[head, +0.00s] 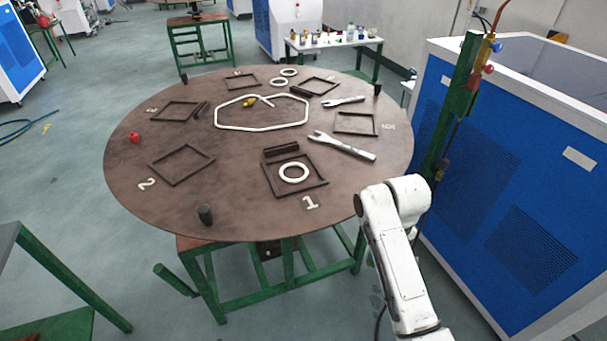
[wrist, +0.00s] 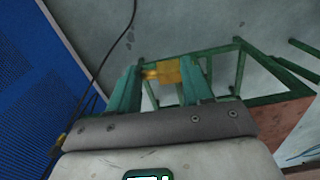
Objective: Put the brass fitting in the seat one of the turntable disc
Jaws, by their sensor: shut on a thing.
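My gripper (wrist: 162,82) shows in the wrist view with two teal fingers, shut on a brass-yellow piece, the brass fitting (wrist: 161,71). It is held in the air, with floor and green table legs behind it. In the head view only my white arm shows, at the disc's right front edge; the gripper and held fitting are hidden there. The brown round turntable disc (head: 235,208) fills the middle of the head view. Seat one (head: 270,183) is a dark square frame beside the white digit 1, with a white ring (head: 294,181) lying inside it.
A dark bar stands behind seat one, and a wrench (head: 342,147) lies further back. Other square frames ring a white hexagonal outline (head: 262,128) with a small yellow piece (head: 249,102) in it. A dark peg (head: 205,215) stands front left. A blue cabinet (head: 515,190) is close at right.

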